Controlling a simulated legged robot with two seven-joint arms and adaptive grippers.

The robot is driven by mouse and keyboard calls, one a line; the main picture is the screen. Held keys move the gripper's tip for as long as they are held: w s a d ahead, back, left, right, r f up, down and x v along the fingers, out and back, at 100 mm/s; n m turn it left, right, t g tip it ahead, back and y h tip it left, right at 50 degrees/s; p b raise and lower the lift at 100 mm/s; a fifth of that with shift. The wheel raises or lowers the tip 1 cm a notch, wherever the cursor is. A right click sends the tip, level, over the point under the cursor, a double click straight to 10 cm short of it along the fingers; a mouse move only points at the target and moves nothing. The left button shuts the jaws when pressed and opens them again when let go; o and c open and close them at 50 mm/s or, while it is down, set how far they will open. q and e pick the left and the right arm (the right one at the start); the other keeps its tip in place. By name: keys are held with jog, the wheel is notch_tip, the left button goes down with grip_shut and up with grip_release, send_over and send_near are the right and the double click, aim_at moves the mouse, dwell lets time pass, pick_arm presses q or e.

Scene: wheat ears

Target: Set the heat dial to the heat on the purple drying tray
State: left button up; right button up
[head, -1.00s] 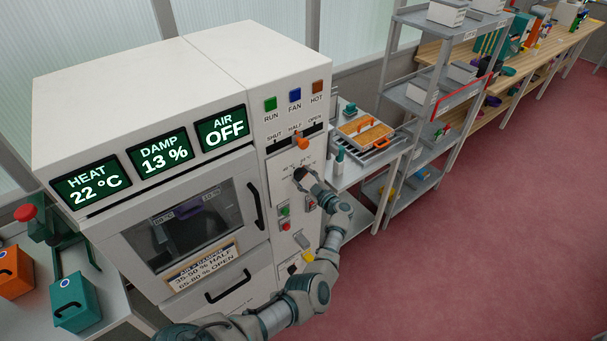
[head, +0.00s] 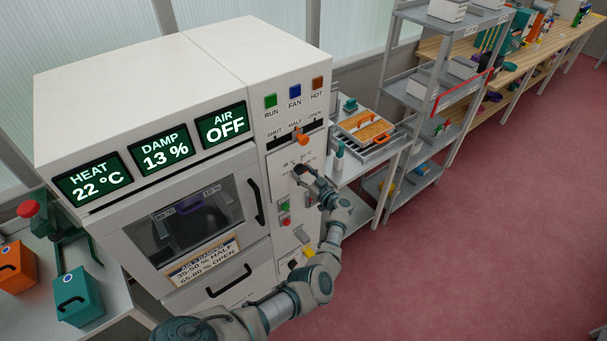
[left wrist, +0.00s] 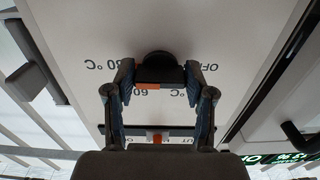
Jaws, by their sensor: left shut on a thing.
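The heat dial (left wrist: 158,62) is a dark round knob on the white control panel (left wrist: 225,35). My left gripper (left wrist: 158,78) is shut on it, one finger at each side; it also shows in the head view (head: 308,173). In the left wrist view, an orange mark (left wrist: 147,86) lies between the fingertips beside a partly hidden number. Other print beside the dial includes a °C number and OFF. The purple drying tray (head: 190,205) is behind the dryer window; its small labels are hard to read. My right gripper is not in view.
The dryer displays (head: 165,148) read HEAT 22 °C, DAMP 13 % and AIR OFF. An orange slide lever (head: 302,139) is just above the dial. Green and red buttons (head: 285,220) sit below it. A side table with an orange tray (head: 366,133) stands close right.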

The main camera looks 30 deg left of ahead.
pick_arm(q)
jog(key=shift+s+d+f, duration=0.1)
jog(key=shift+d+f, duration=0.1)
jog(key=shift+f, duration=0.3)
jog(key=o, duration=1.2)
jog(key=shift+c, duration=0.2)
jog(key=shift+w+r, duration=0.15)
jog(key=shift+w, duration=0.05)
jog(key=v, duration=1.2)
